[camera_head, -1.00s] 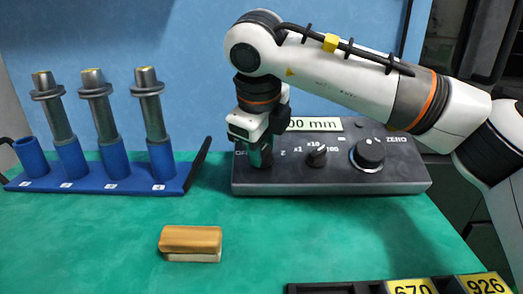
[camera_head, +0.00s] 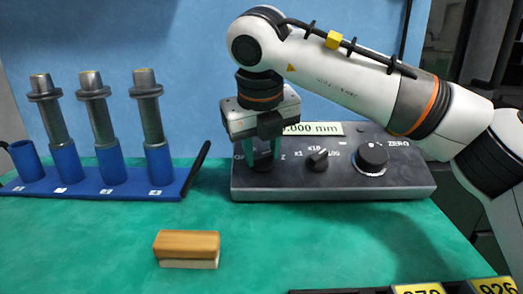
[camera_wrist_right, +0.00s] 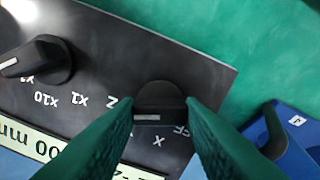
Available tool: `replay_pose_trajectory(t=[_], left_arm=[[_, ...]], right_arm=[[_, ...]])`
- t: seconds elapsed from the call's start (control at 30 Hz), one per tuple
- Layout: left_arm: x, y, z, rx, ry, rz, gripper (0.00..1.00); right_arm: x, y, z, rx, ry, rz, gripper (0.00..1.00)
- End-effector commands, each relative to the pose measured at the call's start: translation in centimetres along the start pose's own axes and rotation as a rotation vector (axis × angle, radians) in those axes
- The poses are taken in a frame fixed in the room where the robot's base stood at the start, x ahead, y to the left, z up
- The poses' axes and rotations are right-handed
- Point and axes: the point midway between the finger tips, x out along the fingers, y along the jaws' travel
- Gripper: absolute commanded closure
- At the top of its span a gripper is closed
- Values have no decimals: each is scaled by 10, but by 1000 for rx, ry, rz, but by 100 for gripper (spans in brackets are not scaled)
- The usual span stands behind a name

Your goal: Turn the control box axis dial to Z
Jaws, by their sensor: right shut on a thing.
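The grey control box (camera_head: 400,182) stands on the green table against the blue wall. Its axis dial (camera_wrist_right: 160,98) is a black knob at the box's left end, between my right gripper's fingers. My right gripper (camera_head: 263,163) points down and is shut on this dial; the wrist view shows one green finger on each side (camera_wrist_right: 161,108). The Z label (camera_wrist_right: 112,102) lies left of the dial in the wrist view, X below it and OFF partly behind a finger. The dial's white mark extends leftward, toward the Z side; exact alignment is unclear. My left gripper is out of view.
A multiplier knob (camera_head: 318,160) and a larger ZERO knob (camera_head: 371,157) sit right of the axis dial. A blue rack (camera_head: 35,188) with several metal holders stands left. A wooden block (camera_head: 187,247) lies in front, with clear green table around it.

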Motion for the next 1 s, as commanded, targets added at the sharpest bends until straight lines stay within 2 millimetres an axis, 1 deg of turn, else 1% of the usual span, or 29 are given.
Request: replay_pose_trajectory(t=[0.47,0.5,0.57,0.6,0.63,0.87,1.0], left_arm=[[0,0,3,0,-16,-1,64],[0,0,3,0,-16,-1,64],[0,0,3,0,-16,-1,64],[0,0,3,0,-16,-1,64],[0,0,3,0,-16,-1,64],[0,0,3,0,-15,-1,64],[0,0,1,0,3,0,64]], right_arm=[[-1,1,-1,19,4,-1,88],[-1,1,-1,19,4,-1,62],[-1,1,-1,19,4,-1,52],[-1,0,-1,18,3,-1,46],[-1,0,-1,18,3,-1,44],[-1,0,0,15,2,-1,44],[-7,0,-1,15,3,-1,44]])
